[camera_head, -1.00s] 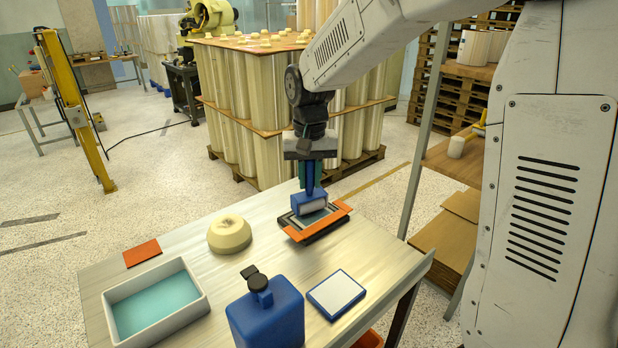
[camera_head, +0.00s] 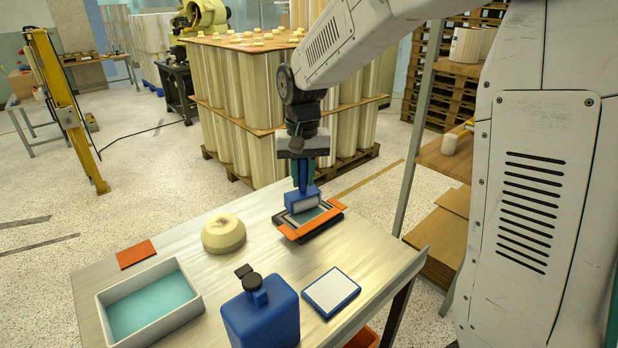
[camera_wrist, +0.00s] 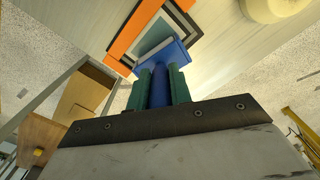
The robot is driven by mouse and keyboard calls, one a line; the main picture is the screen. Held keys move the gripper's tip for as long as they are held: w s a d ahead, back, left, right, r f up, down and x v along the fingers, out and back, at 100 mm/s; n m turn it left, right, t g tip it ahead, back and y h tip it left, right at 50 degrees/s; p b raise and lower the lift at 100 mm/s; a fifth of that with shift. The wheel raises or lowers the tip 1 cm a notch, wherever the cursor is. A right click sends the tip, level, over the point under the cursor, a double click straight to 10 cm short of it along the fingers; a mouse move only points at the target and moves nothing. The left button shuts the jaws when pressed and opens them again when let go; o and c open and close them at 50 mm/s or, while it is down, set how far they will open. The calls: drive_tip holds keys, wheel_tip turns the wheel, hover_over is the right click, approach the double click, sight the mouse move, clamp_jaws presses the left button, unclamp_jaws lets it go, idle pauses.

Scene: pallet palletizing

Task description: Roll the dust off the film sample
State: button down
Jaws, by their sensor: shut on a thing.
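My gripper (camera_head: 303,172) points down over the table and is shut on the blue handle of a dust roller (camera_head: 302,199). In the wrist view the green fingers of my gripper (camera_wrist: 160,84) close around the blue handle (camera_wrist: 160,88). The roller's white cylinder lies over the film sample (camera_head: 322,215), a grey-green sheet in a dark frame with orange strips (camera_head: 337,205) at its ends. The roller appears to touch the sheet, toward its far left part. A blue-edged white pad (camera_head: 331,292) lies nearer the front of the table.
A white tray with teal inside (camera_head: 106,307), a blue bottle (camera_head: 262,318), a cream round object (camera_head: 223,234) and an orange card (camera_head: 136,254) share the table (camera_head: 190,260). Behind stands a pallet stack of cream rolls (camera_head: 235,105). Bare table lies between the sample and the pad.

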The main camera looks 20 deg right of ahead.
drive_tip(key=shift+s+a, duration=0.15)
drive_tip(key=shift+a, duration=0.15)
drive_tip(key=s, duration=0.1)
drive_tip(key=s+d, duration=0.1)
drive_tip(key=s, duration=0.1)
drive_tip(key=shift+f, duration=0.15)
drive_tip(key=shift+w+a, duration=0.2)
drive_tip(key=shift+w, duration=0.6)
drive_tip(key=shift+w+a, duration=0.2)
drive_tip(key=shift+w, duration=0.6)
drive_tip(key=shift+d+r, duration=0.2)
drive_tip(key=shift+d, duration=0.05)
